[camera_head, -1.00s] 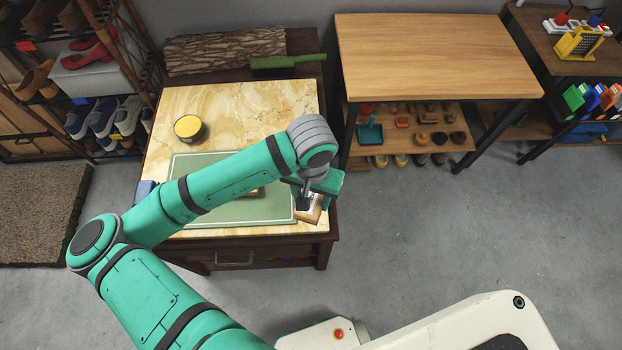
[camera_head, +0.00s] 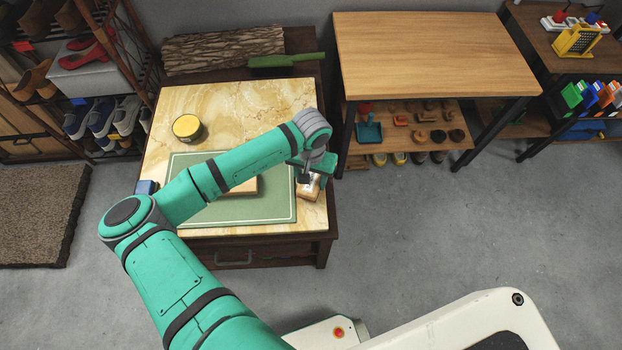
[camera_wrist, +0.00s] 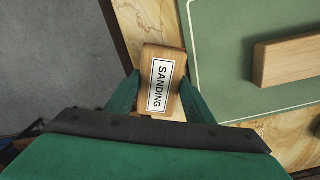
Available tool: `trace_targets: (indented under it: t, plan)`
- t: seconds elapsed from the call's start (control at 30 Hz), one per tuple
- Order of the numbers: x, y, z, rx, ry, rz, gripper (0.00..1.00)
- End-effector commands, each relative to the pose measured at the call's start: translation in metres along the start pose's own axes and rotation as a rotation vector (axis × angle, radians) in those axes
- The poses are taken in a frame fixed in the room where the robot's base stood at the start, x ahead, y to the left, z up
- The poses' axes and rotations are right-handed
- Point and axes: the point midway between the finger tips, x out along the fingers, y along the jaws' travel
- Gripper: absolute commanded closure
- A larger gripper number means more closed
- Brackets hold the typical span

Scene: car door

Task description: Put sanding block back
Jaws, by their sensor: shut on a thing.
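A wooden sanding block (camera_head: 309,189) with a white label is at the right edge of the marble-topped table (camera_head: 235,103). In the wrist view the block (camera_wrist: 174,57) shows the word SANDING on its upper face. My gripper (camera_wrist: 160,82) is shut on it, one green finger along each long side. In the head view my gripper (camera_head: 312,172) partly covers the block. I cannot tell whether the block touches the tabletop or is just above it. A green mat (camera_head: 270,210) lies just left of the block.
A plain wooden piece (camera_wrist: 289,60) lies on the mat, partly behind my arm in the head view. A yellow-topped tin (camera_head: 187,127) stands at the table's left, and a blue item (camera_head: 146,188) at its left edge. A wooden workbench (camera_head: 430,55) stands to the right.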

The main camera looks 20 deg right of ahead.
Motion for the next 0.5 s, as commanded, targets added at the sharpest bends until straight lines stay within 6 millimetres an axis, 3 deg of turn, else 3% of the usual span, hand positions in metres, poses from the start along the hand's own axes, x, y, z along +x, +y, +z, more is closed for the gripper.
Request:
trace_targets:
  t: [0.5]
  plan:
    - [0.0111,-0.0003,0.0000,0.000,0.001,0.000,0.73]
